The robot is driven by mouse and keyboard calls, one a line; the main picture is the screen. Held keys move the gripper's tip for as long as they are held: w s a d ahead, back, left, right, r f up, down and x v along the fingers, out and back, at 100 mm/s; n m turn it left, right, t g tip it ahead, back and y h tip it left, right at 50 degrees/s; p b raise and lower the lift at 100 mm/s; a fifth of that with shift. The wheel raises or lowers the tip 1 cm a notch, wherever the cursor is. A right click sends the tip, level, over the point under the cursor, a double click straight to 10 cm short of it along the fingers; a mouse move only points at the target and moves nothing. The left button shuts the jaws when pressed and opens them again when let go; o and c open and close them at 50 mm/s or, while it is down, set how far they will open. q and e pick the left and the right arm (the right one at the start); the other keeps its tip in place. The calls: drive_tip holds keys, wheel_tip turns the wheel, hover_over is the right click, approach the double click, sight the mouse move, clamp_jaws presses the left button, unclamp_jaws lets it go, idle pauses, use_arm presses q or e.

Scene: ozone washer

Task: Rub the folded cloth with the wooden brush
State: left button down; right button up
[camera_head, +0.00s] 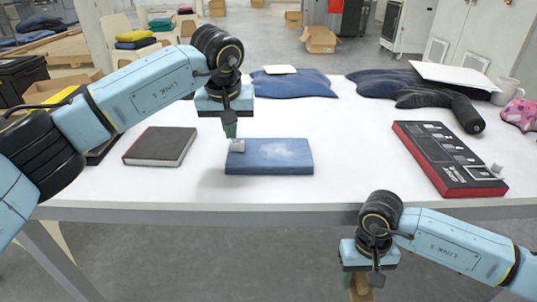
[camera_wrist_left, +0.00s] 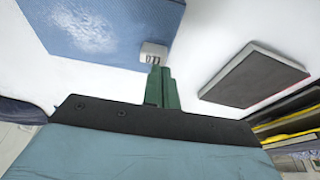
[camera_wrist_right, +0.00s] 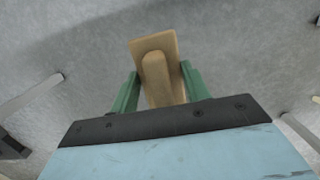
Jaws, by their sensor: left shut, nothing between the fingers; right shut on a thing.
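The folded cloth (camera_head: 285,158) is a flat blue rectangle with a pale worn patch, near the table's front edge. It also shows in the left wrist view (camera_wrist_left: 110,25). My left gripper (camera_head: 230,130) points down at the cloth's left end, its green fingers (camera_wrist_left: 160,80) together and empty. A small pale block (camera_head: 237,146) is at the fingertips by the cloth's corner; I cannot tell whether they touch. My right gripper (camera_wrist_right: 160,82) is shut on the wooden brush (camera_wrist_right: 155,70), in front of the table over the floor. The brush shows only partly in the head view (camera_head: 360,286).
A dark book (camera_head: 160,146) lies left of the cloth. A black and red box (camera_head: 449,160) lies on the right. Dark folded clothes (camera_head: 290,84) and a white mug (camera_head: 506,91) are at the back. The white tabletop (camera_head: 350,150) is clear right of the cloth.

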use_arm(q)
drive_tip(key=shift+f, duration=0.45)
use_arm(e)
drive_tip(key=shift+f, duration=0.1)
use_arm(q)
drive_tip(key=shift+r, duration=0.1)
